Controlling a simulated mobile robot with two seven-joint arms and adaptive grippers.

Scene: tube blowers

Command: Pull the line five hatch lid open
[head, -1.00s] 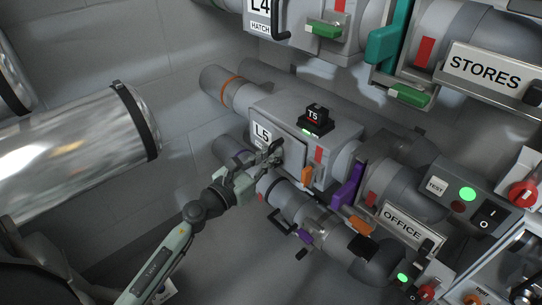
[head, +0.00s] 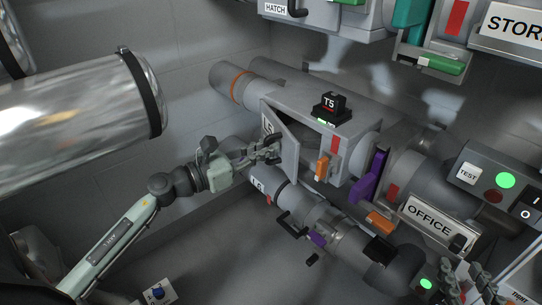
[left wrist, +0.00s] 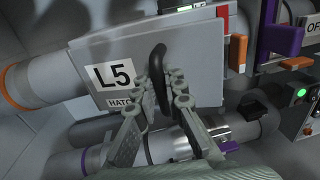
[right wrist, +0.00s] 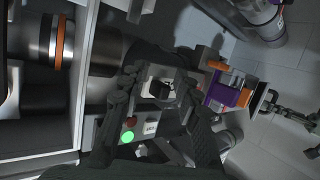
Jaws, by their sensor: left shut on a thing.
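The line five hatch lid (head: 289,146) is a grey plate that stands swung part way out from its grey box on the line five pipe. In the left wrist view the lid (left wrist: 205,72) carries an L5 HATCH label (left wrist: 115,77) and a black loop handle (left wrist: 156,62). My left gripper (head: 272,150) is at the lid's outer face, with its fingers (left wrist: 168,92) shut on the handle. My right gripper (right wrist: 163,85) has its fingers spread with nothing between them. It also shows at the lower right of the head view.
The black T5 block (head: 329,107) sits on top of the hatch box. A purple lever (head: 375,174) and an orange tab (head: 322,167) are to the right. A lower pipe (head: 309,205) with a black handle runs below. A large shiny cylinder (head: 75,110) is at left.

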